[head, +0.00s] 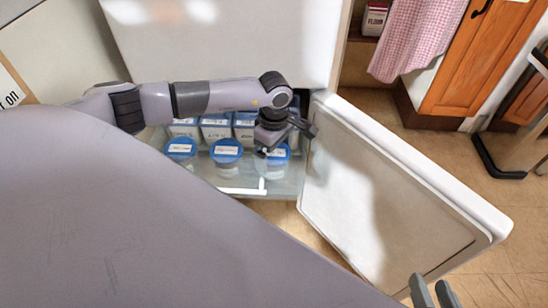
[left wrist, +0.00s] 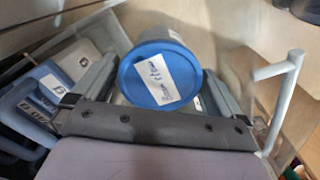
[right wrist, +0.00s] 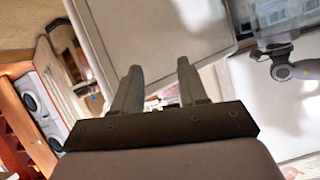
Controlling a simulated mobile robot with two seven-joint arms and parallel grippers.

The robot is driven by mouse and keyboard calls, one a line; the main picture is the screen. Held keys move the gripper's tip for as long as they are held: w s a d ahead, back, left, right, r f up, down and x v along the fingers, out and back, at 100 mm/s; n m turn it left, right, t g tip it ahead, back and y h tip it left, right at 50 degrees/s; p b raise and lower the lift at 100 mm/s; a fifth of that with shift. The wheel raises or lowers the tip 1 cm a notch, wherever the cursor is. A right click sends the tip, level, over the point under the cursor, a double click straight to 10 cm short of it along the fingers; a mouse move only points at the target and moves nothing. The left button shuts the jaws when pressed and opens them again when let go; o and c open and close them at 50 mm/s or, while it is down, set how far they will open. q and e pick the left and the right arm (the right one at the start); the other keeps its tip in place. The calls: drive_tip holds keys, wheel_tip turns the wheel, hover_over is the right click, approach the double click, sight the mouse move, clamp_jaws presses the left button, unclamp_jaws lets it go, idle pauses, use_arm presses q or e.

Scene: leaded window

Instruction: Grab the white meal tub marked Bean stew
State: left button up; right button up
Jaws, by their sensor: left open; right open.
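A round tub with a blue lid (left wrist: 160,74) lies between the two fingers of my left gripper (left wrist: 160,64) in the left wrist view. Its white lid label has handwriting that seems to start with "Bean", but I cannot read it surely. In the head view my left gripper (head: 275,138) is over the rightmost of three blue-lidded tubs (head: 279,153) on the fridge shelf and partly hides it. The gripper is open, with a finger on either side of the lid. My right gripper (head: 434,292) is open and empty, outside the fridge; its fingers also show in the right wrist view (right wrist: 160,80).
Two more blue-lidded tubs, a middle one (head: 227,151) and a left one (head: 181,148), stand beside it. Labelled boxes (head: 216,127) stand behind them. The open fridge door (head: 375,185) bounds the right side. A white bar-like handle (left wrist: 285,85) shows close to the right finger.

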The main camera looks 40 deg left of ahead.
use_arm(q)
drive_tip(key=c, duration=0.9)
drive_tip(key=shift+r, duration=0.1)
drive_tip(key=shift+c, duration=0.7)
drive_tip(key=shift+r, duration=0.1)
